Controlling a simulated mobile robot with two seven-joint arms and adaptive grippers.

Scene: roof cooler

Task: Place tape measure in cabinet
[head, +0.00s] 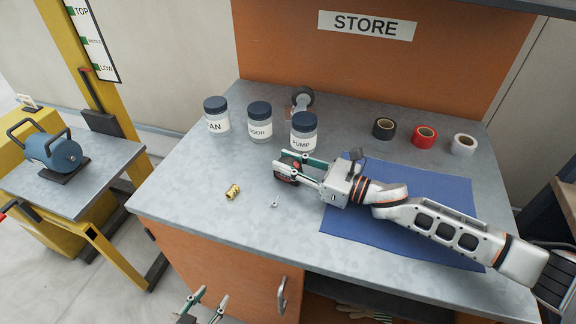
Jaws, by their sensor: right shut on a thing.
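The tape measure (285,174), a dark body with some red, is between the fingers of my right gripper (297,168). My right gripper is shut on it over the grey worktop, just left of the blue mat; the fingers hide part of it. I cannot tell whether it touches the worktop. The orange cabinet (215,265) is under the worktop, with a metal handle (282,295) on its front. Right of the handle is a dark open space with gloves (362,313) in it. My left gripper (204,304) is open and empty at the bottom edge, in front of the cabinet.
Three dark-lidded jars (260,122) stand at the back left of the worktop (190,180), near a caster wheel (303,97). Several tape rolls (425,136) lie at the back right. A brass fitting (233,191) and a small nut (275,204) lie near the front.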

